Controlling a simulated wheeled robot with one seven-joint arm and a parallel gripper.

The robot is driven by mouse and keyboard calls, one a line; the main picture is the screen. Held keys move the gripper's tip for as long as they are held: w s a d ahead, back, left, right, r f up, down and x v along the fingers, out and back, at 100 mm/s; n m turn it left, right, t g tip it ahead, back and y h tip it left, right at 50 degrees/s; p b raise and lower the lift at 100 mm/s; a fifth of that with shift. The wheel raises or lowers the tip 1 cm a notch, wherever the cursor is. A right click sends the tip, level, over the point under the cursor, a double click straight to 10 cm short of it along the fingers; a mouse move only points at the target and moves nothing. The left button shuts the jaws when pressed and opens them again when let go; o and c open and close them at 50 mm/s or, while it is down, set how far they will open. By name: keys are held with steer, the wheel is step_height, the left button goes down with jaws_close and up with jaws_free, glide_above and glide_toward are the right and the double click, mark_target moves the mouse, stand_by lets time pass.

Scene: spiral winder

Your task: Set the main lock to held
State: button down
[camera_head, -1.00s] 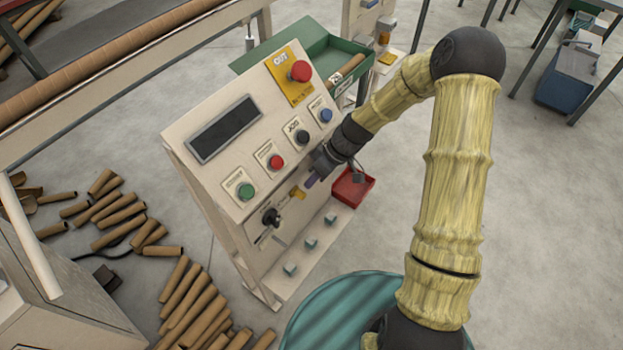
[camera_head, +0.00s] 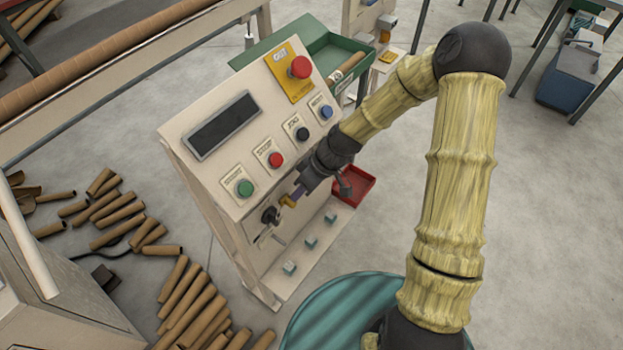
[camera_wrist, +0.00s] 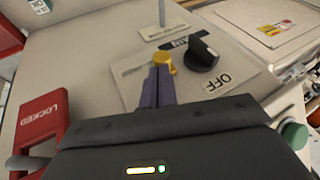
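The main switch is a black rotary knob (camera_wrist: 203,54) on a light plate marked MAIN and OFF. It also shows low on the panel in the head view (camera_head: 269,215). A small yellow piece (camera_wrist: 164,63) sits just beside the knob, apart from it; it shows in the head view (camera_head: 288,200). I take it to be the main lock. My gripper (camera_wrist: 160,72) has its purple fingers close together, with the tips at the yellow piece. It also shows in the head view (camera_head: 298,193). I cannot tell whether the yellow piece is between the fingertips.
A red piece marked LOCKED (camera_wrist: 42,120) is at the left in the wrist view. Above the knob are green (camera_head: 245,188), red (camera_head: 275,160), black (camera_head: 302,133) and blue (camera_head: 326,112) buttons. A red tray (camera_head: 362,184) is beside the low shelf. Cardboard tubes (camera_head: 190,305) lie on the floor.

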steer(key=w+d+f+p+v, duration=0.1)
steer(key=w+v, duration=0.1)
steer(key=v, duration=1)
steer(key=shift+w+d+r, duration=0.15)
steer(key=shift+w+r, duration=0.1)
steer(key=shift+w, duration=0.15)
steer(key=shift+s, duration=0.1)
steer(key=s+d+r+m+t+h+p, duration=0.4)
steer(key=s+d+r+m+h+p, duration=0.2)
steer(key=s+d+r+m, duration=0.4)
step_height(320, 180, up, 4)
steer(key=shift+s+d+f+m+p, duration=0.15)
steer(key=shift+s+m+p, duration=0.55)
steer(key=shift+s, duration=0.55)
